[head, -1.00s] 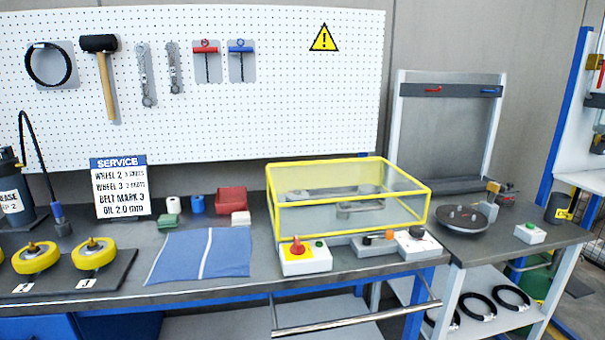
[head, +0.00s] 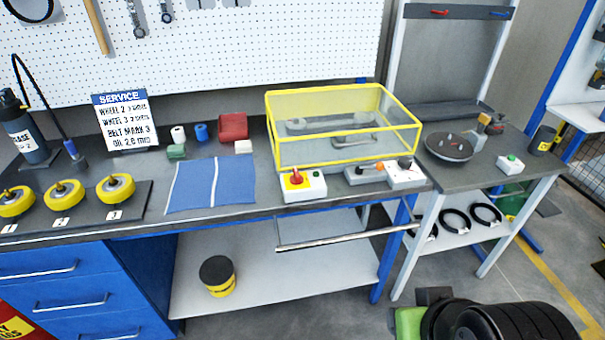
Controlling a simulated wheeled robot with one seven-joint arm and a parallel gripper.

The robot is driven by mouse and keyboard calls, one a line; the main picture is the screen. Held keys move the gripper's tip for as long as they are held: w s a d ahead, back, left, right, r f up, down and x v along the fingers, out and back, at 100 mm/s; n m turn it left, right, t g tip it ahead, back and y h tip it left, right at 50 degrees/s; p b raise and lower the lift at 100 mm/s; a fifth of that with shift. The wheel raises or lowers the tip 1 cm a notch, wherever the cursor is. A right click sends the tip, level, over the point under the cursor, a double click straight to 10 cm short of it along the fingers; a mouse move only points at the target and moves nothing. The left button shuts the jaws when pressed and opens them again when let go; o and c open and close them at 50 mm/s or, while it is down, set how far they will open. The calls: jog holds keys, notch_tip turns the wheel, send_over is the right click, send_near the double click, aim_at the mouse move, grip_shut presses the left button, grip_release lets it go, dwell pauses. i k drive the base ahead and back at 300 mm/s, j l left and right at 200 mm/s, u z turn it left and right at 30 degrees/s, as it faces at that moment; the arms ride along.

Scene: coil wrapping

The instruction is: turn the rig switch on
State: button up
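No label marks one part as the rig switch. Another white box with a green button (head: 510,164) stands on the right-hand table. The knob settings are too small to read.
Yellow wheels (head: 64,194), a blue cloth (head: 210,185) and a service sign (head: 126,120) stand or lie left on the bench. A metal rail (head: 345,238) juts out along the bench front. A round dark plate (head: 448,146) is on the right table.

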aim_at(296, 179)
jog(key=i+j+u, duration=0.1)
jog(key=j, duration=0.35)
jog(key=i+j, duration=0.35)
jog(key=i+j+u, duration=0.15)
jog(key=j, duration=0.35)
jog(key=i+j, duration=0.35)
jog(key=j+u, duration=0.05)
